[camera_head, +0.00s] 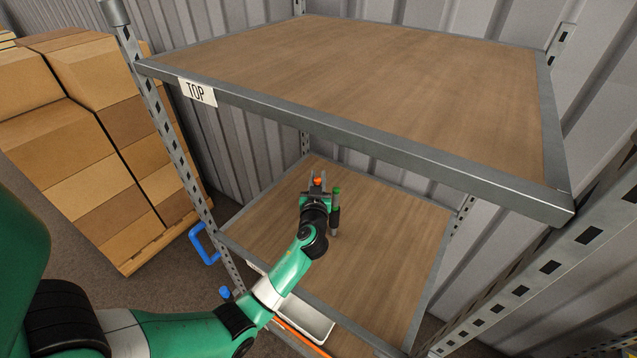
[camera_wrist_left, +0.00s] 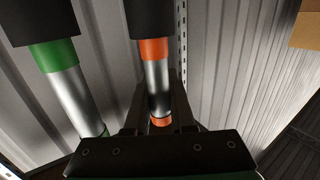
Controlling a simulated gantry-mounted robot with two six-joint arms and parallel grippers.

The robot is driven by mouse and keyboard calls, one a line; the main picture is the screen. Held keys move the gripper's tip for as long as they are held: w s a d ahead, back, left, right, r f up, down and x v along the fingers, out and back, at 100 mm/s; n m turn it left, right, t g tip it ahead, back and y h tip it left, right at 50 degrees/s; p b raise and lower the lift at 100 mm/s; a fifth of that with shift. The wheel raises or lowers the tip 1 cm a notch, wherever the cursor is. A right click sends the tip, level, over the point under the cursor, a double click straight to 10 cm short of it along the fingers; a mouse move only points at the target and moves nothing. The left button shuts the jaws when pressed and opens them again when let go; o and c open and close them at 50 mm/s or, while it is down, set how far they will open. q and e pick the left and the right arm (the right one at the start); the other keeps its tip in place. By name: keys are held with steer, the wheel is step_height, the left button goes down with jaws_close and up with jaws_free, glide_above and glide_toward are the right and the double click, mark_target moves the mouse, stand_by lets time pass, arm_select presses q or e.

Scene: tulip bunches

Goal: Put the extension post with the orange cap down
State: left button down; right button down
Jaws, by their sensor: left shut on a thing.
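The extension post with the orange cap (camera_head: 317,181) is in my left gripper (camera_head: 317,190), over the lower shelf. In the left wrist view, the post's silver shaft with orange bands (camera_wrist_left: 157,85) runs between the two fingers (camera_wrist_left: 159,105), which are shut on it. In the head view my gripper hides most of this post, so I cannot tell whether its foot touches the board. A second post with a green cap (camera_head: 336,205) is upright just right of the gripper. It also shows left of the held post in the wrist view (camera_wrist_left: 72,88).
The lower wooden shelf (camera_head: 400,245) is clear to the right. Metal uprights (camera_head: 165,110) flank the rack. A white bin (camera_head: 308,318) is low at the front. Cardboard boxes (camera_head: 90,130) stand left.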

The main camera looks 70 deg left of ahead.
arm_select(q)
steer(key=shift+f, duration=0.35)
steer(key=c, duration=1.2)
jaws_free()
steer(key=shift+f, duration=0.1)
steer(key=o, duration=0.4)
steer(key=shift+o, duration=0.2)
